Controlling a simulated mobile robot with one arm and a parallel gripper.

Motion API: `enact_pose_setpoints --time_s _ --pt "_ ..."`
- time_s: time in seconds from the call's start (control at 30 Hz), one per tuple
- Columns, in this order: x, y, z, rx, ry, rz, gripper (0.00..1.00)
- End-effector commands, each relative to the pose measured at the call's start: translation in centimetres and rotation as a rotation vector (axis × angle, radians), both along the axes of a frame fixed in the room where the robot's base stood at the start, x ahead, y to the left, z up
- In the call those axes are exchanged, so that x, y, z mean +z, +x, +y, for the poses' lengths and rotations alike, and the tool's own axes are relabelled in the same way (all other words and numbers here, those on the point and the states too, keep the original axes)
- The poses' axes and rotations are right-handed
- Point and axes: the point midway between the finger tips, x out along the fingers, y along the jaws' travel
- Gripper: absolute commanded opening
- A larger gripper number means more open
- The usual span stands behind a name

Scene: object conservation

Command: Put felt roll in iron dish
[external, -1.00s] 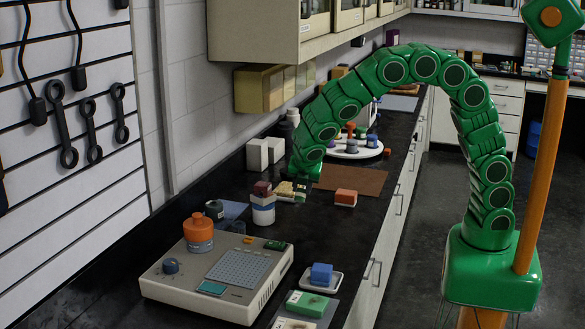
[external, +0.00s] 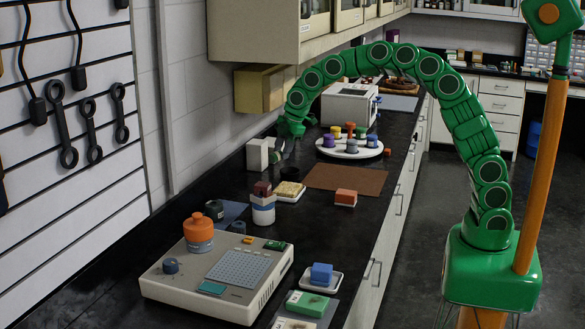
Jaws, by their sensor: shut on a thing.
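My gripper (external: 286,141) is at the end of the green arm, over the back left of the black counter, beside a white box (external: 257,154). It is shut on a small grey-dark thing, largely hidden by the fingers. I cannot tell for certain whether this is the felt roll. No other thing is plainly a felt roll.
A white round plate (external: 349,150) with several coloured pieces stands right of my gripper, before a white appliance (external: 349,106). A brown mat (external: 345,180), a small tray with a cream block (external: 289,190) and a white-blue jar (external: 263,208) are nearer. A wall cabinet (external: 265,35) overhangs the counter.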

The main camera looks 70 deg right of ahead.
Motion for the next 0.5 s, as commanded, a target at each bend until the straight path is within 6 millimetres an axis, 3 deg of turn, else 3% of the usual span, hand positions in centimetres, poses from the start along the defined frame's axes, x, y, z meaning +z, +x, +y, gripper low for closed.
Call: enact_pose_setpoints --time_s 0.1,0.3,0.5 --pt "-0.1 0.5 -4.2 -0.079 0.051 -0.031 0.05" --pt "-0.6 0.5 -10.5 -0.192 0.112 -0.076 0.05" --pt "-1.0 0.1 -14.2 -0.256 0.14 -0.104 0.05"
